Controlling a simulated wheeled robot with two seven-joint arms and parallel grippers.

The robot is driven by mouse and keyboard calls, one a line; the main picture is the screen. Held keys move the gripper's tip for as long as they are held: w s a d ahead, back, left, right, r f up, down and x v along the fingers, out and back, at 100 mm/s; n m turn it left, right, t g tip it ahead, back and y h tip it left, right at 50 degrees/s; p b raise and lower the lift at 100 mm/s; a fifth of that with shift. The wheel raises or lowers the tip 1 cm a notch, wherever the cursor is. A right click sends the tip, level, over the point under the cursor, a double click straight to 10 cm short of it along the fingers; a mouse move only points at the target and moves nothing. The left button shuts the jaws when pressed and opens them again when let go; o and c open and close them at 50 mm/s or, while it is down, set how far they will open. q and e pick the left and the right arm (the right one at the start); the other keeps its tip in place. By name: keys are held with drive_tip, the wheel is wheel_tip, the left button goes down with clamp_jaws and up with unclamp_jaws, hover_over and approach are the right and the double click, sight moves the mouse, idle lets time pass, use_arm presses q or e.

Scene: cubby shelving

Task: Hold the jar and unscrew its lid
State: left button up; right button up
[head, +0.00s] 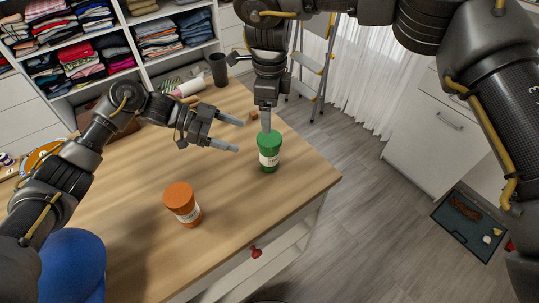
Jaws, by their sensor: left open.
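A green jar (269,160) with a green lid (269,140) and a white label stands upright on the wooden table near its right edge. An orange jar (189,216) with an orange lid (178,195) stands nearer the front. My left gripper (235,133) is open and empty, its fingers pointing right toward the green jar, left of it and apart from it. My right gripper (266,124) points down at the green lid from above. Its fingers are seen edge-on, so their opening and any contact with the lid are unclear.
A dark cup (219,70) and small items stand at the table's back. Shelves with folded clothes (85,55) are behind. A blue rounded thing (73,268) is at lower left. A stepladder (312,62) stands beyond the table. The table (130,235) is mostly clear around the jars.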

sight(268, 146)
drive_tip(key=shift+s+r, duration=0.1)
drive_tip(key=shift+r, duration=0.05)
use_arm(q)
drive_tip(key=x, duration=0.9)
drive_tip(key=shift+s+d+r, duration=0.15)
drive_tip(key=shift+s+d, duration=0.05)
drive_tip(key=shift+s, duration=0.05)
use_arm(e)
drive_tip(key=shift+s, duration=0.15)
use_arm(q)
drive_tip(key=shift+s+d+f, duration=0.1)
drive_tip(key=shift+d+f, duration=0.1)
drive_tip(key=shift+d, duration=0.3)
use_arm(e)
drive_tip(key=shift+s+r, duration=0.1)
use_arm(q)
drive_tip(key=shift+d+f, duration=0.1)
drive_tip(key=shift+c, duration=0.2)
